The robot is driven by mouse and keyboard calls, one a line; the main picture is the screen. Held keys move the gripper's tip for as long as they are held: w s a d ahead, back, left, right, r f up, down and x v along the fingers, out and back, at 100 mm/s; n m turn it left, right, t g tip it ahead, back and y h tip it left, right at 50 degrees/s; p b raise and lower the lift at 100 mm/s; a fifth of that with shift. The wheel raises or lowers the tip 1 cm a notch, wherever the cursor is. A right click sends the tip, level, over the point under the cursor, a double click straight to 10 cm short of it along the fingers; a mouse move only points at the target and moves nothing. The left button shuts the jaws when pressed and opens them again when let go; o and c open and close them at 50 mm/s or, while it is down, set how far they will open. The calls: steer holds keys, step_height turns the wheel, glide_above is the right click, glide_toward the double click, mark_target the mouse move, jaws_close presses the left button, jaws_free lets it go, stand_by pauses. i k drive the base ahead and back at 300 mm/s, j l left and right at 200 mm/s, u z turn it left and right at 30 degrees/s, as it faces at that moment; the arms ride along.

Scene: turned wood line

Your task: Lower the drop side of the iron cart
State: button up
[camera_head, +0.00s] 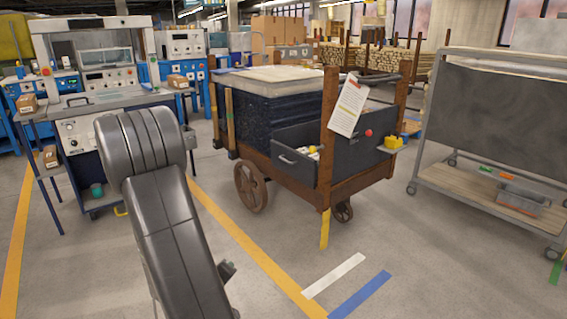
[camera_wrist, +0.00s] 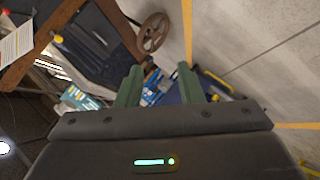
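The cart (camera_head: 330,190) stands right of centre in the head view, with a rust-brown frame and spoked wheels. A dark panel (camera_head: 292,162) with a pale handle is at its near corner, upright. A dark blue ribbed side (camera_head: 250,112) rises behind it; I cannot tell for certain which is the drop side. Part of the cart (camera_wrist: 92,40) shows upper left in the wrist view, with a spoked wheel. My gripper (camera_wrist: 159,78) has two green fingers, apart, with nothing clearly held between them. It is not clearly seen in the head view.
A white sheet (camera_head: 349,105) hangs on a cart post, near a red knob (camera_head: 368,133) and a yellow block (camera_head: 394,143). A workbench (camera_head: 100,95) stands left, a grey rack (camera_head: 490,185) right. The floor before the cart is open, with tape stripes.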

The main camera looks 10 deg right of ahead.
mark_target(301, 168)
steer(key=i+l+z, duration=0.1)
steer(key=i+l, duration=0.15)
steer(key=i, duration=0.55)
steer(key=i+l, duration=0.15)
steer(key=i, duration=0.65)
steer(key=i+l+z, duration=0.15)
steer(key=i, duration=0.65)
